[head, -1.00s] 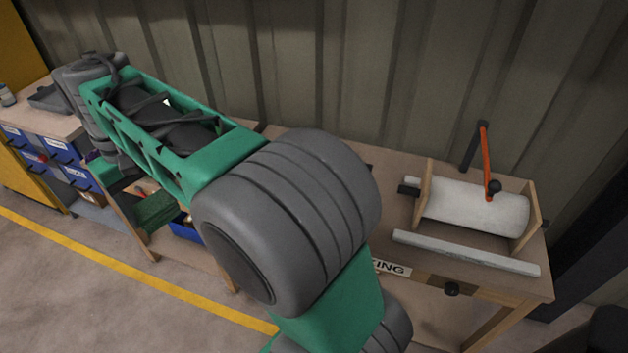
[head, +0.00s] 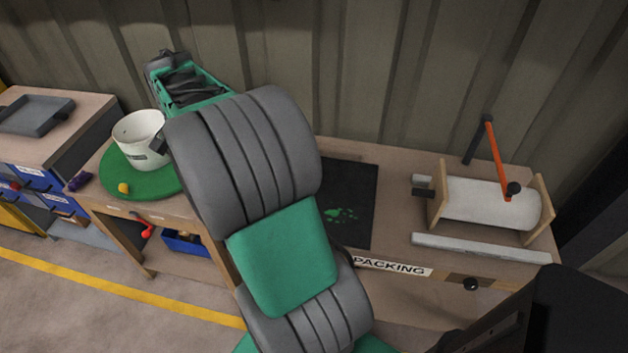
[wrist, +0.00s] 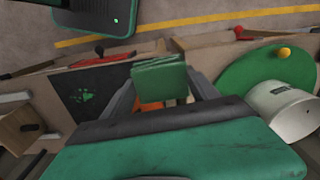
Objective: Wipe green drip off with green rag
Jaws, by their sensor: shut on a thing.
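The green drip (head: 342,214) is a cluster of small splashes on a black mat (head: 350,178) on the packing bench. In the wrist view the drip (wrist: 85,97) lies left of my gripper (wrist: 160,88). My gripper is shut on the folded green rag (wrist: 160,72), held apart from the drip. The mat (wrist: 112,78) shows beside the left finger. In the head view my arm hides the rag and most of the gripper, and covers the mat's left part.
A white bucket (head: 138,138) and a yellow ball (head: 123,188) sit on a round green mat (head: 150,186) at the bench's left. A paper roll holder (head: 485,203) with an orange lever stands right, behind a pale bar (head: 480,248). A corrugated wall is behind.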

